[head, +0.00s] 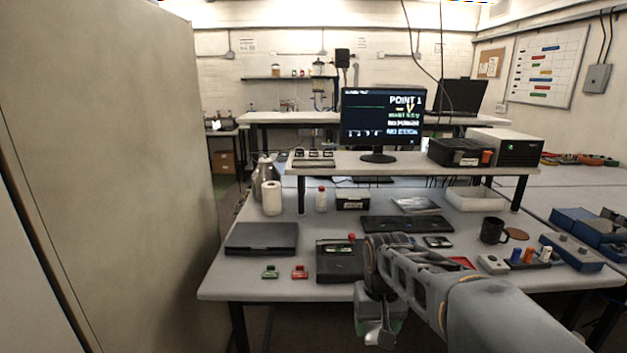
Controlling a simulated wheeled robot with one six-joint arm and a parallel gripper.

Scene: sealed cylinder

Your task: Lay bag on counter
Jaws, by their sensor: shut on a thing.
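My gripper (380,318) hangs low at the front edge of the desk, below the desk top's level in the picture, pointing down. It is shut on a small pale, silvery thing (382,338) with some green beside it. The gripper and arm hide much of this thing, and I cannot tell for sure that it is the bag. A flat, silvery-grey packet that looks like a bag (415,205) lies on the desk behind the black keyboard (406,224), apart from my gripper. The grey desk top (222,287) is the counter surface nearest me.
A black case (261,238), a dark box (338,262), green (270,271) and red (299,271) small items and a mug (492,230) stand on the desk. A monitor (381,118) stands on the raised shelf. A tall cabinet (110,150) blocks the left. The front-left desk edge is clear.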

